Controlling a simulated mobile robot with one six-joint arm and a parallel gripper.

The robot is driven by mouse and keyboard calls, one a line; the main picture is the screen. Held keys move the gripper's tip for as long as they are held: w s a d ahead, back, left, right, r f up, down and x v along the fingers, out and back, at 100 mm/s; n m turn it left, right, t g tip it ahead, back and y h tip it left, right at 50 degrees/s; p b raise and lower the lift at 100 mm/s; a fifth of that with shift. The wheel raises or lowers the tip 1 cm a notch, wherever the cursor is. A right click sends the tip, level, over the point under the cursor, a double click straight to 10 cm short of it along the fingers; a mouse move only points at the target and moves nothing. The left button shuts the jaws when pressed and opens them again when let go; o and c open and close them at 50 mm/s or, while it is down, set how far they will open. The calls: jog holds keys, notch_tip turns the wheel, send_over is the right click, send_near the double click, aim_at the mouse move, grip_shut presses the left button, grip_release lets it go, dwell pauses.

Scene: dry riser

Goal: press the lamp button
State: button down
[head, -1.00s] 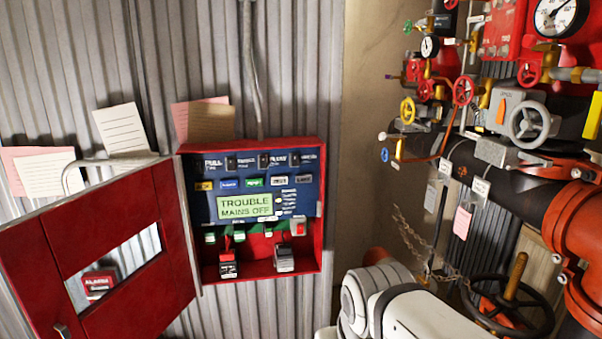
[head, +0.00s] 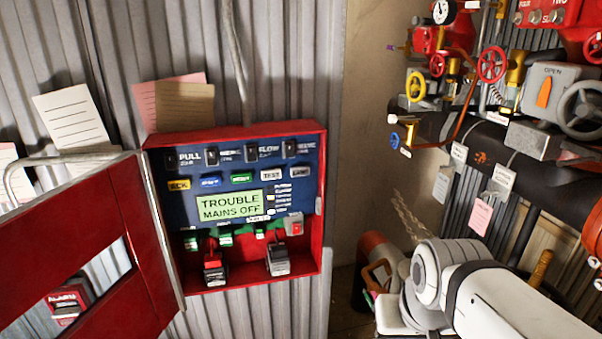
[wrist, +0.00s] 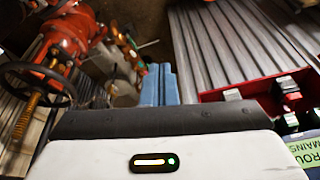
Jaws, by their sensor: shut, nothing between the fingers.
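In the wrist view, part of the panel (wrist: 240,92) shows at the right edge; I cannot make out the lamp button there. My gripper (wrist: 160,72) shows as two blue fingers, shut and empty, well left of the panel in that view. In the head view only my white arm shows, at lower right; the gripper is not visible.
The panel's red door (head: 90,255) stands open to the left. Below the green display (head: 229,205) are a red-handled switch (head: 214,268) and a grey one (head: 278,260). Pipes, valves and a handwheel (head: 583,108) crowd the right side.

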aim_at(307, 174)
jog(key=w+a+r+m+t+y+b, duration=0.2)
jog(key=w+a+r, duration=0.4)
jog(key=w, duration=0.4)
jog(key=w+a+r+m+t+y+b, duration=0.2)
jog(key=w+a+r+m+y+b, duration=0.2)
jog(key=w, duration=0.6)
notch_tip(307, 174, up, 3)
jog(key=a+m+b, duration=0.1)
jog(key=a+b, duration=0.1)
jog(key=b, duration=0.1)
jog(key=shift+w+a+m, duration=0.25)
jog(key=shift+a+m, duration=0.05)
jog(key=shift+a, duration=0.05)
jog(key=shift+w+f, duration=0.1)
jog(key=shift+w+a+p, duration=0.4)
jog(key=shift+w+p, duration=0.05)
jog(key=shift+w, duration=0.95)
jog(key=shift+w+a+p, duration=0.4)
jog(key=shift+w+p, duration=0.05)
jog(key=shift+w, duration=0.9)
jog(key=shift+w+a+p, duration=0.4)
jog(key=shift+w+p, duration=0.05)
jog(key=shift+w, duration=0.95)
jog(key=shift+w+a, duration=0.1)
jog(key=shift+w, duration=0.4)
